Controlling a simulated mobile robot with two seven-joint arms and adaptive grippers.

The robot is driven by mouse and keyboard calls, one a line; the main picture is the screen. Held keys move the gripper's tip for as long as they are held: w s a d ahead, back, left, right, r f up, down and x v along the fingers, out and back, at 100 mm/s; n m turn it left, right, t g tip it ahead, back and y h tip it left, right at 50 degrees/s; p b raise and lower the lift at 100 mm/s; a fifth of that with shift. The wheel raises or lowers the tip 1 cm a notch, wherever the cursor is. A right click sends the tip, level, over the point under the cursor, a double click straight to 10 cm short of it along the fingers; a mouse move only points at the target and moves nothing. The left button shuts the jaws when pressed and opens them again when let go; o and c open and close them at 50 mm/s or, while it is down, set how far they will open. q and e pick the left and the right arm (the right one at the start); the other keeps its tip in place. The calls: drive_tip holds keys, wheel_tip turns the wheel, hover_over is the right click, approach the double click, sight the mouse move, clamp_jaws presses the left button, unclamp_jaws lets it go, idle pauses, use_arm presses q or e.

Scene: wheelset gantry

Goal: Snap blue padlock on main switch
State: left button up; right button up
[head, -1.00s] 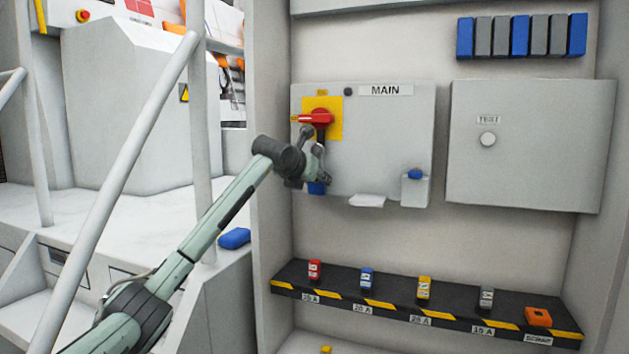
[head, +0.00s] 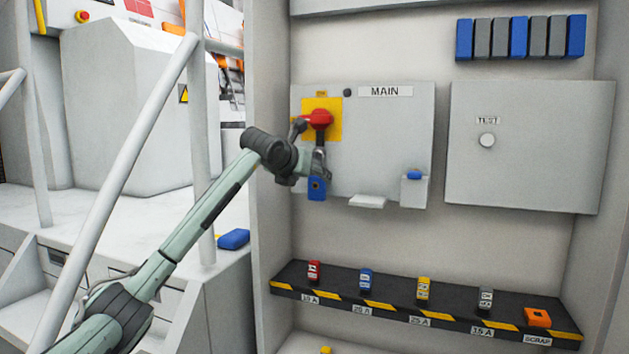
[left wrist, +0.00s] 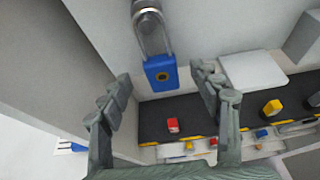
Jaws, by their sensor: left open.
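The blue padlock (head: 317,189) hangs below the red main switch (head: 320,119), which sits on a yellow plate on the MAIN panel. In the left wrist view the padlock (left wrist: 161,73) shows its face with a round keyhole, and its grey shackle runs up to a ring-like metal part. I cannot tell whether the shackle is fully shut. My left gripper (head: 312,166) is in front of the switch and padlock in the head view. In the wrist view its fingers (left wrist: 165,88) are spread wide, one on each side of the padlock, apart from it. My right gripper is not in view.
A small box with a blue item (head: 414,175) and a white ledge (head: 367,201) stick out of the MAIN panel's lower edge. A TEST panel (head: 530,150) is to the right. A dark shelf (head: 400,307) with several coloured blocks runs below. A railing (head: 130,150) stands left.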

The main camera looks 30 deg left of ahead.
use_arm(q)
drive_tip(key=shift+v, duration=1.65)
drive_tip(key=shift+f, duration=0.1)
